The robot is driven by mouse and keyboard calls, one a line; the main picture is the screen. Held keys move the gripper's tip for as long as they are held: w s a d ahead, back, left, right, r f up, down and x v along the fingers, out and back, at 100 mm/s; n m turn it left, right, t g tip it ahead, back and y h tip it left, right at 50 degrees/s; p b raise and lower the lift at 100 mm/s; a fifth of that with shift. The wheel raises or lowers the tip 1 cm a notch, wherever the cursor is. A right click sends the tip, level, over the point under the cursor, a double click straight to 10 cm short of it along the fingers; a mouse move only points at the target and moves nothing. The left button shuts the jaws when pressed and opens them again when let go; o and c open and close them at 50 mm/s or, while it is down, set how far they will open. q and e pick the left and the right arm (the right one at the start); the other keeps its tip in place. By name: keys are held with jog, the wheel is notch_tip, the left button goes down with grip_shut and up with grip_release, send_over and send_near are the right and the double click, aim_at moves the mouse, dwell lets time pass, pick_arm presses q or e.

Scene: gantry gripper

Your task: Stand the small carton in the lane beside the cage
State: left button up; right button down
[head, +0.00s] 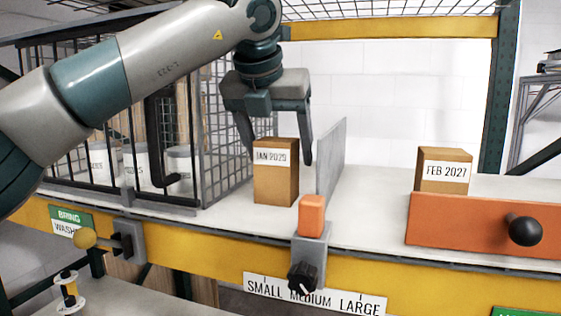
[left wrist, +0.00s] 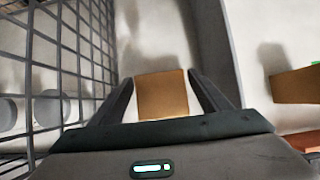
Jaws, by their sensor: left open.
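The small carton (head: 276,180) is a brown box with a white label reading JAN 2029. It stands upright on the pale shelf, in the lane between the wire cage (head: 208,120) and a grey upright divider (head: 330,160). My left gripper (head: 280,155) is open and points down, with one finger on each side of the carton's top. In the left wrist view the carton (left wrist: 162,95) shows between the two fingers, and gaps seem to show at its sides. The cage mesh (left wrist: 75,50) is on the left there. My right gripper is out of view.
A second carton (head: 443,168) labelled FEB 2027 stands on the right behind an orange panel (head: 465,228) with a black knob. White tubs (head: 180,168) are inside the cage. An orange block (head: 311,215) and a black knob (head: 302,278) sit at the yellow front beam (head: 210,262).

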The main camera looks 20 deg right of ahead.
pick_arm(q)
jog(key=b+v, duration=0.3)
jog(key=v, duration=0.7)
jog(key=shift+b, duration=0.35)
jog(key=shift+s+f, duration=0.1)
